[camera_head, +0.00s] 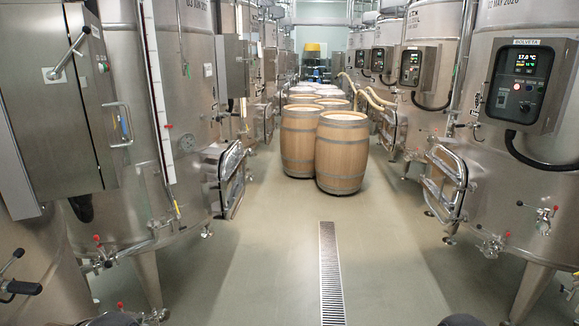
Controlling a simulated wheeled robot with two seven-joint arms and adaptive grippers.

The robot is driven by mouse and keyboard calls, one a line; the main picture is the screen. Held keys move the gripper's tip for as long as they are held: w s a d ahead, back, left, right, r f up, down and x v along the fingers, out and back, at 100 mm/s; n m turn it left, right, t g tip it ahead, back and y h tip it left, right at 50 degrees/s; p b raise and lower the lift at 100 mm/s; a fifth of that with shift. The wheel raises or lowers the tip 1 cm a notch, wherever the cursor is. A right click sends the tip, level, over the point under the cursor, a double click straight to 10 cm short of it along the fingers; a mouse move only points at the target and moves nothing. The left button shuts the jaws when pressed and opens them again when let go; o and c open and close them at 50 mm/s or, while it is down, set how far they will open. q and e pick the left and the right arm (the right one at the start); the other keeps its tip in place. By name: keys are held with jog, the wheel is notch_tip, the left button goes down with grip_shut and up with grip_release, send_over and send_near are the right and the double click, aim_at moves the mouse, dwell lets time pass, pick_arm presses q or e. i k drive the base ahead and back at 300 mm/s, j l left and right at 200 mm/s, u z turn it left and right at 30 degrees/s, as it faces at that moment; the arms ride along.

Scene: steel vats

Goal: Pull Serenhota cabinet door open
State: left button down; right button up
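No label reading Serenhota is legible in the head view. A large steel cabinet (50,125) is at the near left, with a lever handle (70,52) on its front and a bar handle (121,124) at its right side. Its door looks closed. A smaller steel cabinet (231,66) hangs farther back on the left row. A control box (525,84) labelled SOLVETA, with a lit display, is on the right vat. Neither gripper shows; only small dark shapes, perhaps parts of my arms, appear at the bottom edge.
Steel vats (185,110) line both sides. Wooden barrels (342,152) stand in the middle, farther back. The near floor around the drain grate (330,270) is clear.

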aim_at(93, 70)
jog(key=i+u, duration=0.2)
jog(key=u, duration=0.25)
jog(key=i+l+u, duration=0.2)
jog(key=u, duration=0.25)
jog(key=i+l+u, duration=0.15)
jog(key=u, duration=0.3)
